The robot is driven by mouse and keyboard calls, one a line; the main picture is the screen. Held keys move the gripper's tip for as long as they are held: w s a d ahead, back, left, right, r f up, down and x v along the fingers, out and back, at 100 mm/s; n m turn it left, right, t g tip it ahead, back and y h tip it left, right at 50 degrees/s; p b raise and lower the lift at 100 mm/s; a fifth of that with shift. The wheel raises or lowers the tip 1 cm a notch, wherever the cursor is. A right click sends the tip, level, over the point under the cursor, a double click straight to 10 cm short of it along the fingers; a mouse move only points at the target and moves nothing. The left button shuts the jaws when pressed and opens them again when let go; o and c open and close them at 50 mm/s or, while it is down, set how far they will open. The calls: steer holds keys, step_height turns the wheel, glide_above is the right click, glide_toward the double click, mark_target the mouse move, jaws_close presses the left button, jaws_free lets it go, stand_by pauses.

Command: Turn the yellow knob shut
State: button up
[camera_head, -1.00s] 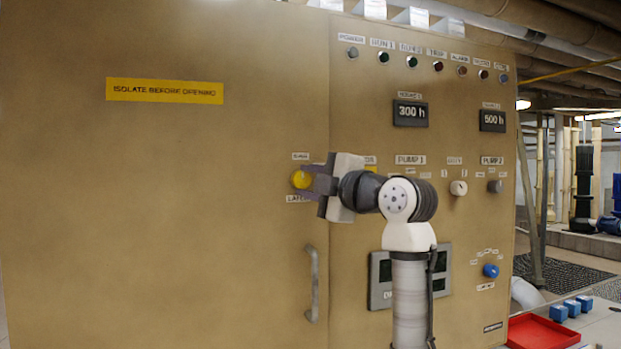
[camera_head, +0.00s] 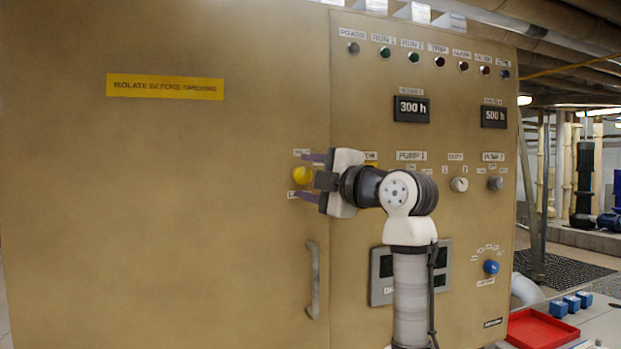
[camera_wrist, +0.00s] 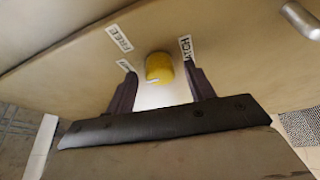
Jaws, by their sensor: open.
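The yellow knob (camera_head: 302,175) is on the left door of the tan cabinet, left of my gripper. In the wrist view the knob (camera_wrist: 159,67) lies between and just beyond the two finger ends, with a small pale mark on its rim. A FREE label (camera_wrist: 119,38) and a LATCH label (camera_wrist: 186,47) flank it. My gripper (camera_head: 312,176) is open, with one finger above the knob's height and one below it in the head view. It holds nothing. I cannot tell whether either finger touches the knob.
A vertical door handle (camera_head: 314,280) stands out below the knob. More knobs, including a blue one (camera_head: 491,267), sit on the right panel. A yellow patch (camera_head: 371,165) is partly hidden behind my wrist. A red tray (camera_head: 541,329) and blue blocks (camera_head: 571,304) lie at lower right.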

steer(key=shift+d, duration=0.1)
steer(key=b+v, duration=0.5)
steer(key=v, duration=0.8)
steer(key=shift+s+d, duration=0.2)
steer(key=shift+s, duration=0.05)
steer(key=shift+f, duration=0.1)
